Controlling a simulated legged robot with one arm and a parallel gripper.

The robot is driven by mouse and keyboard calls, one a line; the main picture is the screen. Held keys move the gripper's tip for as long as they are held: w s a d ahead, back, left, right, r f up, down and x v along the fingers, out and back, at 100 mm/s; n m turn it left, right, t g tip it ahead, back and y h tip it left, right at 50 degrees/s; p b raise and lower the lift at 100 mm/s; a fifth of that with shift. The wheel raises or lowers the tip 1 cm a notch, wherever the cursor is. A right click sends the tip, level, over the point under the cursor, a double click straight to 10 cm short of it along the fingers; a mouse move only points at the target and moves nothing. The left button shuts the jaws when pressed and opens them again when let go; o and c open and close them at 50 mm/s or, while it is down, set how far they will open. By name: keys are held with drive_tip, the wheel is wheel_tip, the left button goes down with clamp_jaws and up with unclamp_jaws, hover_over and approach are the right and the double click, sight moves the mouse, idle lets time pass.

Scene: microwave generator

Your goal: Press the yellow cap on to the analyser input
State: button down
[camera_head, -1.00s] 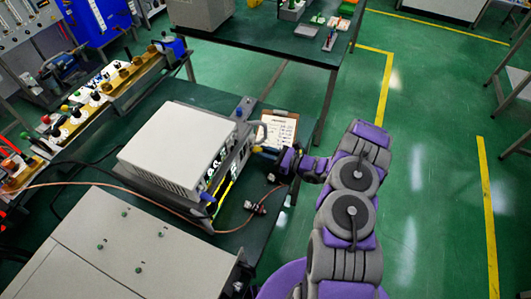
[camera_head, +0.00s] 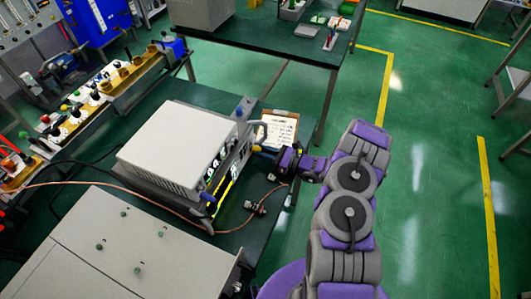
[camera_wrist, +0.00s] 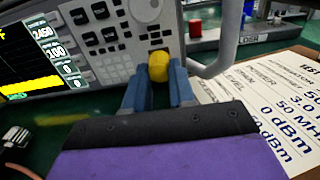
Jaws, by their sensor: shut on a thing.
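The yellow cap (camera_wrist: 158,67) is between the two blue fingertips of my gripper (camera_wrist: 158,82) in the wrist view. My gripper is shut on it. The cap is right in front of the lower right part of the analyser's front panel (camera_wrist: 118,62). The cap hides the input behind it, so I cannot tell whether the cap touches or is seated. In the head view the cap (camera_head: 257,148) is a small yellow spot at the front of the analyser (camera_head: 178,148), with my gripper (camera_head: 268,151) just right of it.
A clipboard with a printed sheet (camera_wrist: 265,115) lies right of my gripper. The analyser's grey handle (camera_wrist: 226,45) rises close to the right of the cap. A metal connector on a copper-coloured cable (camera_wrist: 15,137) lies at the lower left.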

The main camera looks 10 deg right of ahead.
drive_tip(key=shift+w+a, duration=0.15)
drive_tip(key=shift+a, duration=0.05)
drive_tip(key=c, duration=0.9)
unclamp_jaws()
drive_tip(key=shift+o, duration=0.2)
drive_tip(key=p+v, duration=0.3)
drive_tip(key=v, duration=1.4)
drive_tip(key=shift+d, duration=0.25)
